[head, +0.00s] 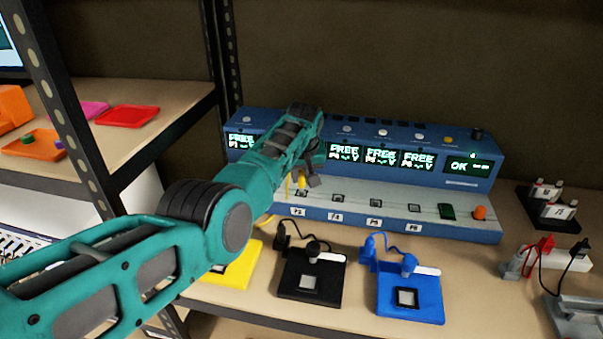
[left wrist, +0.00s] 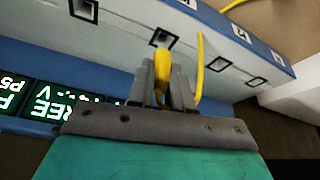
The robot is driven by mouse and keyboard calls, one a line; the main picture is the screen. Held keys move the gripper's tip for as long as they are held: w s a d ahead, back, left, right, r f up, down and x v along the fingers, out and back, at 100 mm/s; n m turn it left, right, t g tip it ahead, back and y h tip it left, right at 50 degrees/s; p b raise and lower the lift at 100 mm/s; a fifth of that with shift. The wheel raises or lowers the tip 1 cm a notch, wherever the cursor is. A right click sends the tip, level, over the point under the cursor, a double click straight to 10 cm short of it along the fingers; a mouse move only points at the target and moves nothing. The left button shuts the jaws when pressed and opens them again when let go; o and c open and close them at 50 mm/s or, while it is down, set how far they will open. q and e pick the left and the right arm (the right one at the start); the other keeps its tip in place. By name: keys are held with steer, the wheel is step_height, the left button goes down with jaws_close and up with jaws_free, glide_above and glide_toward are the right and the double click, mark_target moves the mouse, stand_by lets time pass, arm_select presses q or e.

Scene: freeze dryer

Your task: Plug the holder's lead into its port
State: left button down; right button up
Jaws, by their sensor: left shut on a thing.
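The yellow lead's plug (left wrist: 162,66) is between the fingers of my left gripper (left wrist: 166,85), which is shut on it. In the head view, the plug (head: 302,181) shows below the left gripper (head: 308,180), close to the P3 port (head: 301,193). In the left wrist view, the plug's far end is near a square port (left wrist: 165,39); I cannot tell whether it touches. The yellow cable (left wrist: 200,65) runs beside the fingers. The yellow holder (head: 238,270) lies on the bench, partly hidden by my arm. My right gripper is out of view.
The blue port unit (head: 400,226) has a row of ports and screens reading FREE and OK. A black holder (head: 296,283) and a blue holder (head: 425,302) lie in front, with leads. Red and black clips (head: 545,258) are at right. A shelf post (head: 75,125) stands at left.

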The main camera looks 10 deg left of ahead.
arm_select(q)
steer(key=shift+f+b, duration=1.05)
steer(key=shift+f, duration=0.2)
steer(key=c, duration=1)
jaws_free()
steer(key=shift+o, duration=0.2)
